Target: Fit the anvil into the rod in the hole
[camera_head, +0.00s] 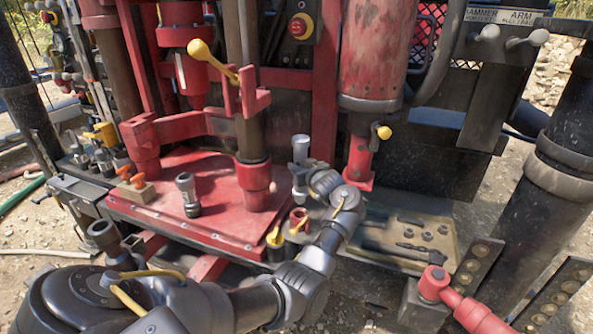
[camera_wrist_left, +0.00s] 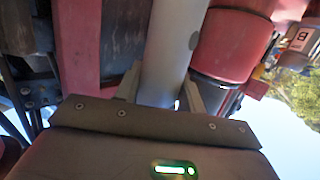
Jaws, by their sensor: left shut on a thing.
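My left gripper (camera_head: 300,172) is shut on a pale grey metal cylinder, which looks like the anvil (camera_head: 301,147). It holds the cylinder roughly upright, just right of the red deck plate (camera_head: 215,224). The left wrist view shows the grey cylinder (camera_wrist_left: 167,55) between the two fingers of the left gripper (camera_wrist_left: 163,96). A short dark grey fitting (camera_head: 187,197) stands upright on the deck plate, apart from the gripper; I cannot tell if it is the rod in the hole. My right gripper is not in view.
A brown vertical shaft (camera_head: 250,130) in a red collar (camera_head: 254,187) stands left of my gripper. A large red cylinder (camera_head: 372,60) hangs to the right. A tray with tools (camera_head: 385,262) lies right of my forearm.

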